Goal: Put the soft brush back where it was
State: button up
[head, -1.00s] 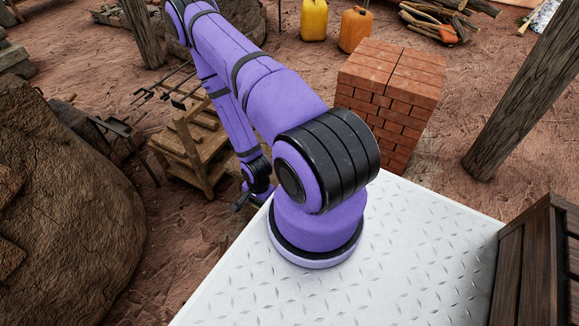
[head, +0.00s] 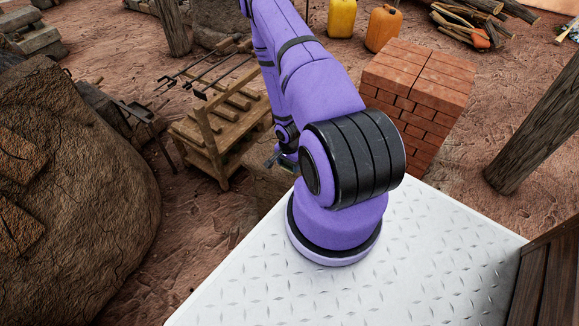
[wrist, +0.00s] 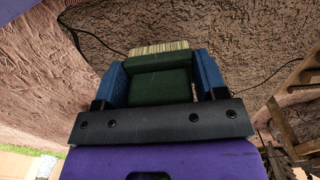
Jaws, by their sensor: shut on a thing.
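The soft brush (wrist: 160,82) has a dark green body and a row of pale cream bristles at its far end. It sits between the two blue fingers of my gripper (wrist: 160,62) in the wrist view, with the fingers closed against its sides. In the head view my gripper (head: 277,158) is small, low beside my arm, just right of the wooden rack. The brush cannot be made out clearly there. I cannot tell which spot the brush came from.
A wooden slatted rack (head: 225,135) stands left of my gripper, with metal rods behind it. A large brown mud dome (head: 75,200) fills the left. A brick stack (head: 418,95) stands right of my arm. Yellow (head: 341,18) and orange (head: 383,28) jerrycans stand behind.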

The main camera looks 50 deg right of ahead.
aim_at(289, 166)
jog(key=shift+w+d, duration=0.15)
jog(key=shift+d, duration=0.15)
jog(key=shift+w+d+f, duration=0.1)
jog(key=shift+w+d, duration=0.15)
jog(key=shift+d, duration=0.25)
jog(key=shift+s+a+f, duration=0.1)
jog(key=shift+a+f, duration=0.05)
jog(key=shift+f, duration=1.55)
jog(key=shift+f, duration=0.1)
jog(key=o, duration=0.9)
jog(key=shift+c, duration=0.2)
notch_tip(289, 166, up, 12)
jog(key=shift+r, duration=0.15)
